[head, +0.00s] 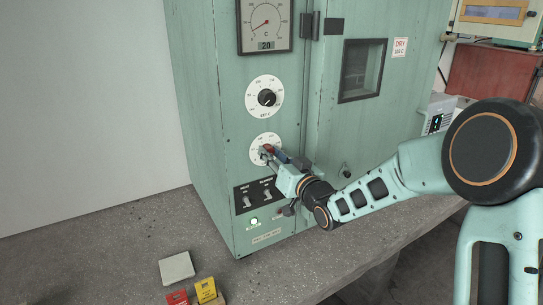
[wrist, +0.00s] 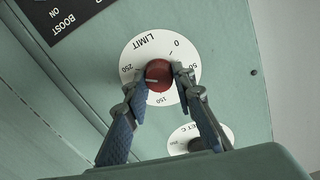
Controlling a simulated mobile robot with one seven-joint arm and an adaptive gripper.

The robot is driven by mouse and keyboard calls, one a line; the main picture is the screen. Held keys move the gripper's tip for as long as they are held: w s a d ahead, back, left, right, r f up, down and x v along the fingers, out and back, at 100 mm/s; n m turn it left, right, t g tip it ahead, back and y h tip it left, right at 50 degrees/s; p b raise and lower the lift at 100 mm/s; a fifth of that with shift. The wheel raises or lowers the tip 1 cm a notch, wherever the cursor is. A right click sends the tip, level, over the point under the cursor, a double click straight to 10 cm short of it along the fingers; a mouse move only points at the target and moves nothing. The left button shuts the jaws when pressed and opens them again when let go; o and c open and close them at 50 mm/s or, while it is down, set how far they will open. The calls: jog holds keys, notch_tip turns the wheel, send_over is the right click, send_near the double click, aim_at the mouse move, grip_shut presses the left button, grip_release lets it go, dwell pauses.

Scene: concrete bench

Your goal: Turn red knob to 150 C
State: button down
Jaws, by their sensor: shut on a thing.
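The red knob (wrist: 158,75) sits at the centre of a white LIMIT dial (wrist: 148,47) on the green cabinet. The wrist view shows the dial upside down, with 0, 50, 150 and 250 readable. A pale mark on the knob points left in that view, seemingly near the 250 side; the exact value cannot be read. My gripper (wrist: 161,79) has one finger on each side of the knob and is shut on it. In the head view, the knob (head: 268,149) and part of its dial (head: 257,143) are partly covered by my gripper (head: 270,154).
A black SET C knob (head: 267,98) is above, under a gauge (head: 265,25) reading 20. A grey block (head: 177,268) and red and yellow pieces (head: 205,290) lie on the bench.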

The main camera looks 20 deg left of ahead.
jog(key=shift+f+b, duration=0.2)
jog(key=shift+b, duration=0.25)
jog(key=shift+n+y+b, duration=0.4)
jog(key=shift+n+b, duration=9.6)
jog(key=shift+b, duration=2.1)
jog(key=c, duration=1.6)
grip_release()
